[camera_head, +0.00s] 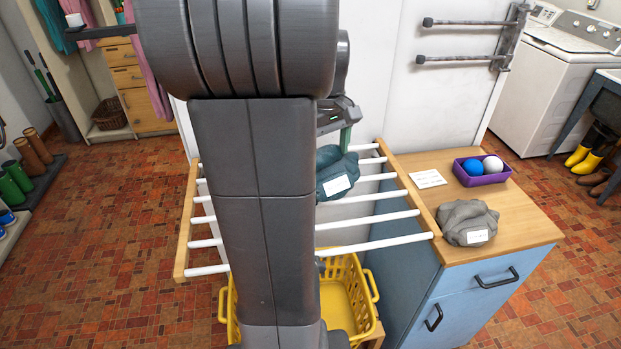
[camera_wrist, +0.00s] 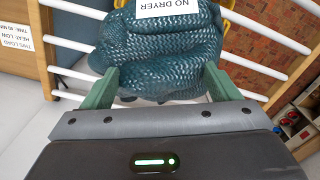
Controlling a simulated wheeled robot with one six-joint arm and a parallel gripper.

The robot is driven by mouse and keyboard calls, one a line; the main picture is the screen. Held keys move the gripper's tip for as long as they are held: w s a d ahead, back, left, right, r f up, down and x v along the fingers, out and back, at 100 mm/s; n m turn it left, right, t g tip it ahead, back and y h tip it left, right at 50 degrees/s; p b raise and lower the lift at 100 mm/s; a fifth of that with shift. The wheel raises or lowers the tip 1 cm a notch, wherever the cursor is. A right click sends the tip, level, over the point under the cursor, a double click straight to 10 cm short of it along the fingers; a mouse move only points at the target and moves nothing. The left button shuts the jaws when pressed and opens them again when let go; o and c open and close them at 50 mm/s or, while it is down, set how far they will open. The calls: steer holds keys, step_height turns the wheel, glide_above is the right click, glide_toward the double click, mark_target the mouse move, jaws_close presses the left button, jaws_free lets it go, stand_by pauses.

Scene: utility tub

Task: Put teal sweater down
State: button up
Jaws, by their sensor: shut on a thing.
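The teal sweater (camera_head: 338,170) is a folded, knitted bundle with a white label. It is at the white bars of the drying rack (camera_head: 386,219), behind my arm in the head view. In the wrist view the sweater (camera_wrist: 165,55) fills the top middle, and its label reads "NO DRYER". My gripper (camera_wrist: 160,88) has its two green fingers on either side of the sweater's near edge, shut on it. The gripper also shows partly in the head view (camera_head: 345,138). I cannot tell whether the sweater rests on the bars or hangs just above them.
A wooden-topped blue cabinet (camera_head: 530,233) stands right of the rack. On it are a grey folded garment (camera_head: 467,218), a white card (camera_head: 427,179) and a purple bin (camera_head: 482,180) with two balls. A yellow basket (camera_head: 366,320) sits below the rack. The rack's right bars are bare.

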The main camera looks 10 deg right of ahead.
steer(key=shift+f, duration=3.1)
steer(key=shift+f, duration=0.1)
steer(key=o, duration=1.6)
step_height(320, 180, up, 12)
steer(key=shift+r, duration=0.1)
